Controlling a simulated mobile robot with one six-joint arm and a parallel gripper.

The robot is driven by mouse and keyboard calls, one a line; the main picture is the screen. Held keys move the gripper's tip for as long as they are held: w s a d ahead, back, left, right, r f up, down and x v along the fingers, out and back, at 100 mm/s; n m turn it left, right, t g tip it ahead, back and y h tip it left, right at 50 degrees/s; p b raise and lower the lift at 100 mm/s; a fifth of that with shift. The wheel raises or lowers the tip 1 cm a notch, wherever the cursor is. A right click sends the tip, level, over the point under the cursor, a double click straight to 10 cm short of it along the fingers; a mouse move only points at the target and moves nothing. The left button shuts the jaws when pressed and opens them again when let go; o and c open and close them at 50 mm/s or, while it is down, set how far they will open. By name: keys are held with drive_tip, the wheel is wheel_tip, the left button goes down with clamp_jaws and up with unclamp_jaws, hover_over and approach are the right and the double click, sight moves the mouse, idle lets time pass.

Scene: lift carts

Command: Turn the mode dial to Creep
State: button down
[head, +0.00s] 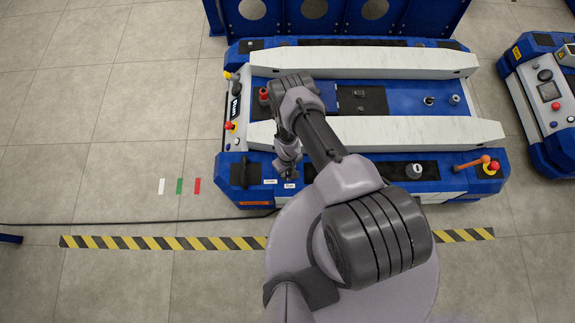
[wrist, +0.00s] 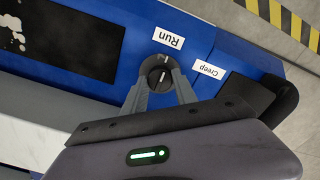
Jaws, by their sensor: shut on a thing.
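The mode dial (wrist: 155,65) is a small round dark knob with a grey face and a short pale mark, on the blue cart deck. My gripper (wrist: 161,80) is shut on it, one finger on each side. The "Run" label (wrist: 168,38) lies just above the dial in the wrist view and the "Creep" label (wrist: 208,70) to its right, both upside down. The pale mark runs roughly up and down; its exact setting is hard to tell. In the head view my gripper (head: 289,174) is at the cart's near edge and hides the dial.
The blue lift cart (head: 400,185) carries two white beams. A red knob (head: 264,95) and an orange-handled lever (head: 474,163) stand on it. A black handle (wrist: 284,98) is right of the Creep label.

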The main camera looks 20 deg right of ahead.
drive_tip(key=m, duration=0.5)
drive_tip(key=shift+m, duration=0.4)
drive_tip(key=m, duration=0.5)
drive_tip(key=shift+m, duration=0.7)
drive_tip(key=c, duration=1)
unclamp_jaws()
drive_tip(key=shift+o, duration=0.2)
